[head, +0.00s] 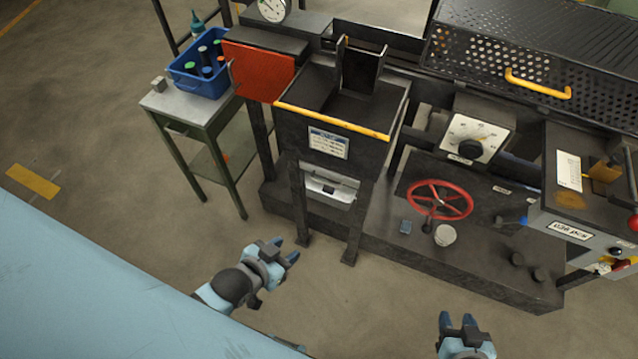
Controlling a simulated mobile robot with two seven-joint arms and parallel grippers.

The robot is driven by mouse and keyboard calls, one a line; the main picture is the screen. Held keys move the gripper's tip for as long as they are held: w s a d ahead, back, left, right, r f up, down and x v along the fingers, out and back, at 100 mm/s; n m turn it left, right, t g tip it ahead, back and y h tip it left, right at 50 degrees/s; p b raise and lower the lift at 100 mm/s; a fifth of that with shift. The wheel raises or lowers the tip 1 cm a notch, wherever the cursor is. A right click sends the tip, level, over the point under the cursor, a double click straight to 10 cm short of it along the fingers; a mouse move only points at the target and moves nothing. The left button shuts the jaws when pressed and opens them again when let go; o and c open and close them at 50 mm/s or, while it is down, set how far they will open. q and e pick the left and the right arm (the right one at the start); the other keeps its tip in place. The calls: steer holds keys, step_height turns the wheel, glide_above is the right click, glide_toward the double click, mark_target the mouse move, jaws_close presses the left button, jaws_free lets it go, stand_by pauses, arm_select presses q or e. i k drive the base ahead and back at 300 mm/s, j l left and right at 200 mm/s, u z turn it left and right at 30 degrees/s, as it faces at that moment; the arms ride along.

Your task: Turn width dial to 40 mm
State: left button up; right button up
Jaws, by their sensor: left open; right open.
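The width dial (466,137) is a pale scale plate on a dark box with a black knob (471,149), right of centre in the head view. Its numbers and setting are too small to read. My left gripper (284,250) is open and empty above the floor, in front of the machine and well below and left of the dial. My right gripper (458,322) is open and empty at the bottom edge, in front of the machine base and well apart from the dial.
A red handwheel (440,200) stands below the dial. A perforated guard (520,62) with a yellow handle (538,84) is behind it. A control box (583,190) stands at the right. A side table (187,107) holds a blue bin (184,82). The floor in front is clear.

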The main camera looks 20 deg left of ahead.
mark_target(469, 149)
steer(key=k+j, duration=0.1)
steer(key=j, duration=0.95)
steer(key=k+j, duration=0.15)
steer(key=j, duration=0.35)
